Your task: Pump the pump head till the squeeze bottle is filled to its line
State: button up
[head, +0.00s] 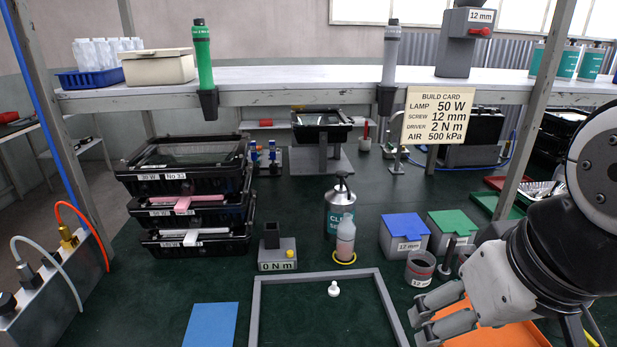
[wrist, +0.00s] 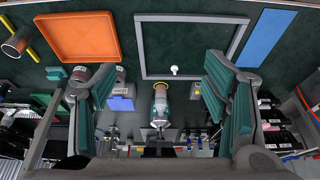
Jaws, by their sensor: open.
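The dark teal solvent bottle (head: 340,215) stands upright on the green bench, with its pump head (head: 342,180) on top. The squeeze bottle (head: 345,240) stands upright just in front of it, on a yellow ring (head: 345,261). It looks pale pinkish; its fill level and line are too small to tell. A small white nozzle cap (head: 334,289) lies inside the grey frame. My gripper (head: 423,318) is open and empty at the lower right, apart from both bottles. In the wrist view, both bottles (wrist: 160,108) show overlapping between the spread fingers.
A grey frame (head: 316,276) lies in front of the bottles. Blue-lidded (head: 404,228) and green-lidded (head: 453,224) boxes stand to the right, with a cup (head: 419,270) nearby. Stacked black housings (head: 186,210) stand left. A shelf (head: 290,77) with a hanging build card (head: 437,117) runs above.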

jog(key=shift+w, duration=0.3)
jog(key=c, duration=0.8)
jog(key=w, duration=0.3)
jog(key=shift+w+d+r+t, duration=0.15)
jog(key=shift+w+r+t, duration=0.05)
jog(key=shift+w+t, duration=0.2)
jog(key=c, duration=0.8)
jog(key=w+t+b, duration=0.1)
jog(key=w, duration=0.7)
jog(key=w+d+t+b, duration=0.1)
jog(key=w+t, duration=0.1)
jog(key=w, duration=0.7)
jog(key=w+m+t+b, duration=0.1)
jog(key=w+t, duration=0.1)
jog(key=w, duration=0.7)
jog(key=shift+d+r+h, duration=0.25)
jog(key=shift+h, duration=0.05)
grip_shut()
jog(key=w+f+t+b, duration=0.1)
jog(key=w+f+t, duration=0.1)
jog(key=w, duration=0.9)
jog(key=w+f+t+b, duration=0.2)
jog(key=w+f+t, duration=0.1)
jog(key=w, duration=0.7)
jog(key=shift+w+f+t+y, duration=0.2)
jog(key=shift+w+t+y, duration=0.2)
